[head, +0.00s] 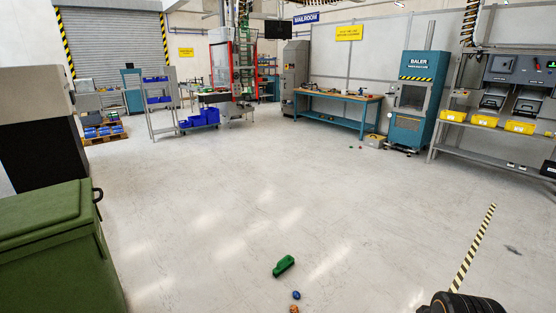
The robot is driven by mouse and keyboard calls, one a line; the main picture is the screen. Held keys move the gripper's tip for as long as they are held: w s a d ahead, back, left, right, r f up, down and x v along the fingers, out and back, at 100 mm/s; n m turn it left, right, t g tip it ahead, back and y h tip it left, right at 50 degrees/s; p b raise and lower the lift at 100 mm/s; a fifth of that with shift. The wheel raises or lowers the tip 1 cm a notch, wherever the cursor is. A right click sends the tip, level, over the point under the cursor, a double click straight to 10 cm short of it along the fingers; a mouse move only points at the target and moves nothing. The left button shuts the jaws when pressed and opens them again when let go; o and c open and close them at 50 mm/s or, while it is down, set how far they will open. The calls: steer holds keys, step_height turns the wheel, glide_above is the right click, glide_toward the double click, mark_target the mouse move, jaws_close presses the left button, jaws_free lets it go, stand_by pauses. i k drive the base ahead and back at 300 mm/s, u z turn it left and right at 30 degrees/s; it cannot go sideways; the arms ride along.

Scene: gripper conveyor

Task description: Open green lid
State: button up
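A large green bin (70,278) stands at the lower left, cut off by the picture's left and bottom edges. Its green lid (45,215) lies flat on top and looks closed. A dark curved handle (98,198) sticks out at the lid's right far corner. A black rounded part of my arm shows at the bottom right, far from the bin. No gripper fingers show in this view.
A small green object (284,265), a blue one (296,295) and an orange one (294,309) lie on the floor at bottom centre. A grey and black cabinet (35,150) stands behind the bin. Workbench (335,95) and baler (410,100) line the back. The middle floor is clear.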

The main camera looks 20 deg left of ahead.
mark_target(27, 217)
steer(key=u, duration=0.7)
steer(key=i, duration=0.75)
steer(key=u, duration=1.3)
steer(key=i, duration=0.4)
steer(key=u, duration=0.8)
steer(key=i, duration=1.75)
steer(key=z, duration=0.55)
steer(key=i, duration=0.85)
steer(key=z, duration=0.4)
